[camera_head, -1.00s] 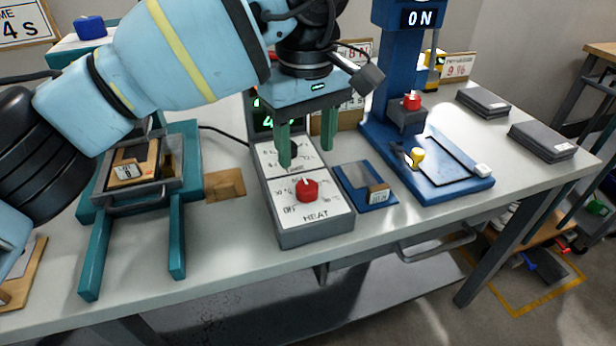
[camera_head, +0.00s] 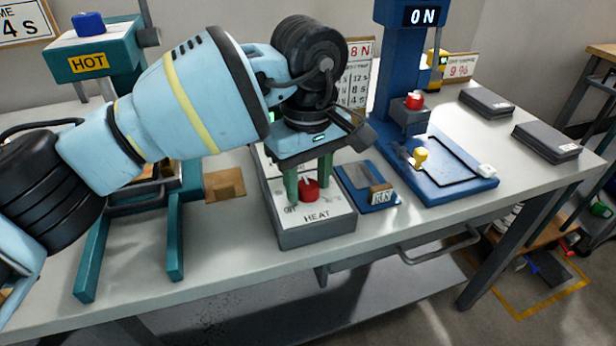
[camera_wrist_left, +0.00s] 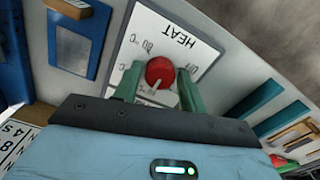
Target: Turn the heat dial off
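The red heat dial (camera_head: 309,189) sits on the white panel of a grey heat box (camera_head: 316,235) on the bench, with HEAT printed in front. My left gripper (camera_head: 308,190) points down over it, with one green finger on each side of the dial. The left wrist view shows the dial (camera_wrist_left: 160,72) between the fingers, very close to both; I cannot tell whether they touch it. The dial's white pointer faces the rear of the panel, away from the HEAT label. The OFF mark, at the panel's left, is partly hidden. My right gripper is not in view.
A teal press (camera_head: 97,265) marked HOT stands left of the box. A small blue tray (camera_head: 354,178) and a blue press (camera_head: 455,192) with an ON display stand to the right. A brown block (camera_head: 224,184) lies between the teal press and the box.

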